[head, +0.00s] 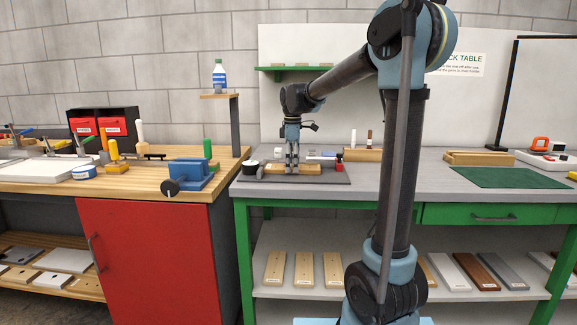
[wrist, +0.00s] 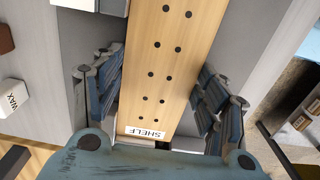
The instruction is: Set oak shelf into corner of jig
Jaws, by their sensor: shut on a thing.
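The oak shelf (wrist: 155,60) is a pale wooden board with two rows of dark holes and a "SHELF" label at its near end. In the head view the oak shelf (head: 310,170) lies low and flat over a dark grey plate (head: 335,179), which seems to be the jig's base. My gripper (head: 292,165) points down over the middle of the board. In the wrist view my gripper (wrist: 157,80) has one finger along each long edge and is shut on the board. I cannot tell whether the board touches the jig's corner; its far end is out of the wrist view.
A small WAX block (wrist: 14,96) lies left of the board. A black roll (head: 250,168) and a red item (head: 339,167) stand close around the plate. A wooden block (head: 363,155) lies behind it. A green mat (head: 515,178) to the right is clear.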

